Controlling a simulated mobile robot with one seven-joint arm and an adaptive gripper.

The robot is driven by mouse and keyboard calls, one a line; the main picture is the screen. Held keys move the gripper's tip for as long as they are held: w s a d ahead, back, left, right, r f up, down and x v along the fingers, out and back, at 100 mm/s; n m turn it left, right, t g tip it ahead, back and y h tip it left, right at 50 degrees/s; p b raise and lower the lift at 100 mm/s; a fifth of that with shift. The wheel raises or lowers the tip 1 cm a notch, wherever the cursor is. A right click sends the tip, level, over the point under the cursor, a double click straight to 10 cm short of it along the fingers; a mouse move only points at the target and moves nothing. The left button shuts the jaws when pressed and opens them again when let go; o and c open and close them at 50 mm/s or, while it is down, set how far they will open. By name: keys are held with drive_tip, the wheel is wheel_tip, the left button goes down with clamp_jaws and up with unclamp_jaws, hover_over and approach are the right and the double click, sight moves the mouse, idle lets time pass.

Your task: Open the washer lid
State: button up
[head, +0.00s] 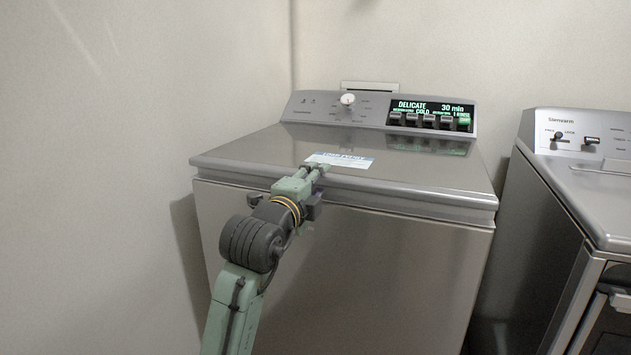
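The washer (340,265) stands in the middle of the head view, with a brushed metal front and top. Its lid (255,150) is down and flat. A white and blue label (340,160) lies on the lid near the front edge. My arm reaches up from the bottom of the view, and my gripper (320,169) is at the lid's front edge, left of its middle, beside the label. The fingertips are small here and overlap the lid edge, so I cannot tell whether they touch it or how far apart they are.
The control panel (380,112) with a white knob, several buttons and a lit display rises behind the lid. A second appliance (575,200) stands close on the right, with a narrow gap between. A bare wall (100,150) is on the left.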

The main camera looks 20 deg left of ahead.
drive_tip(key=shift+c, duration=0.4)
clamp_jaws()
idle(0.5)
